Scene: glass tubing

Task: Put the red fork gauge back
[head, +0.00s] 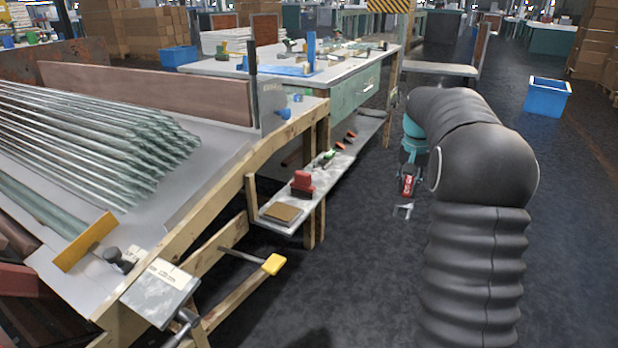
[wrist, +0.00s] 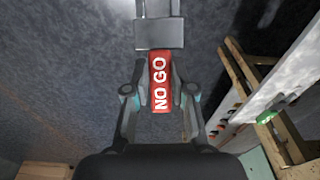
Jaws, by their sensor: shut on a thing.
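The red fork gauge (wrist: 160,72) is between the two fingers of my gripper (wrist: 160,92) in the wrist view. Its red handle reads "NO GO", and its grey metal fork end (wrist: 160,33) points to the top of the picture. In the head view my gripper (head: 409,172) hangs over the floor right of the bench, with the red gauge handle (head: 407,187) and its two-pronged metal end (head: 402,211) below it, held clear of everything. My gripper is shut on the handle. The gauge's place is not clear to me in these views.
Under the workbench (head: 340,75), a low shelf (head: 335,165) carries a red block (head: 302,184), a tan pad (head: 282,213), a green tool (head: 325,158) and red-tipped tools. Glass tubes (head: 90,130) lie on the left bench. A yellow-tipped bar (head: 272,264) juts out. The floor right is mostly open.

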